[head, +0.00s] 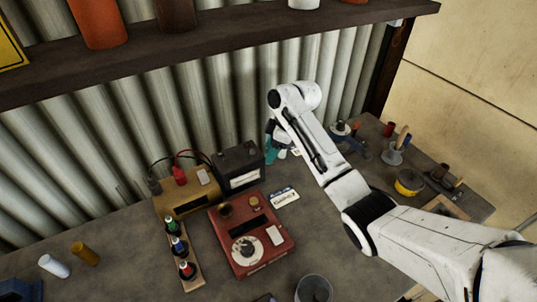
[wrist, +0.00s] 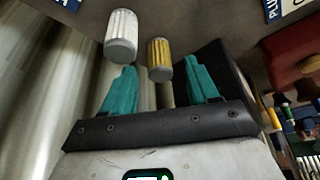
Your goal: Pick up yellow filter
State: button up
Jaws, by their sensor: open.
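The yellow filter (wrist: 159,52) is a short ribbed cylinder with a grey end cap, in the upper middle of the wrist view. My gripper is open and empty. A white filter (wrist: 121,30) of the same make is beside it, to the left. In the head view my gripper (head: 271,151) is right of the black battery (head: 239,165), near the corrugated wall.
A red case (head: 252,234), a tan box (head: 188,198), a bottle rack (head: 192,278) and a small card (head: 285,198) crowd the bench. A mustard cylinder (head: 85,254) and a white cylinder (head: 53,266) are at far left. A shelf (head: 220,47) overhangs the back.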

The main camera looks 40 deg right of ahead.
jog(key=shift+x, duration=1.05)
grip_shut()
jog(key=shift+r, duration=0.2)
